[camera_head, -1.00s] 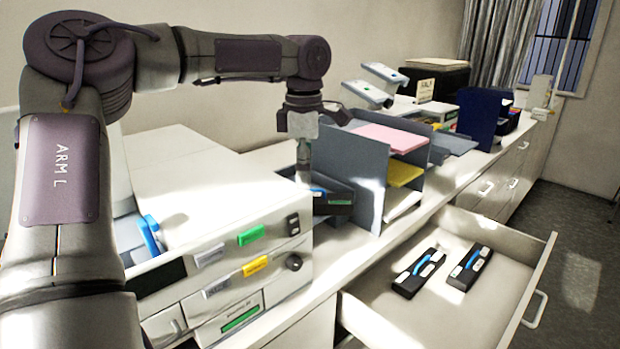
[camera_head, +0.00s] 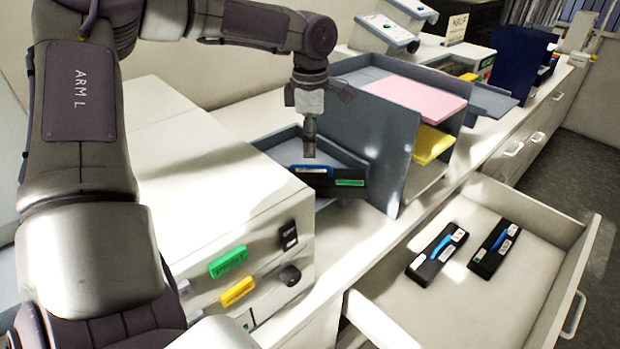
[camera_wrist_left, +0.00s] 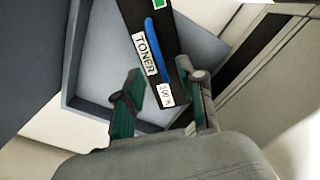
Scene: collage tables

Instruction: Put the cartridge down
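A black toner cartridge (camera_head: 335,187) with a blue handle strip, white labels and a green label is at the blue-grey tray (camera_head: 268,146) beside the white machine. It looks slightly tilted in the head view. My left gripper (camera_head: 309,150) points down just above it. In the left wrist view the fingers (camera_wrist_left: 165,92) are spread on either side of the near end of the cartridge (camera_wrist_left: 172,85). A gap shows on the left finger's side. Whether the cartridge rests fully on the tray floor is unclear. My right gripper is out of view.
An open drawer (camera_head: 400,290) holds two similar cartridges (camera_head: 437,254) and (camera_head: 494,248). A blue-grey paper sorter (camera_head: 355,135) with pink and yellow paper stands right of the tray. The white machine (camera_head: 215,185) is on the left, with green and yellow tags on its front.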

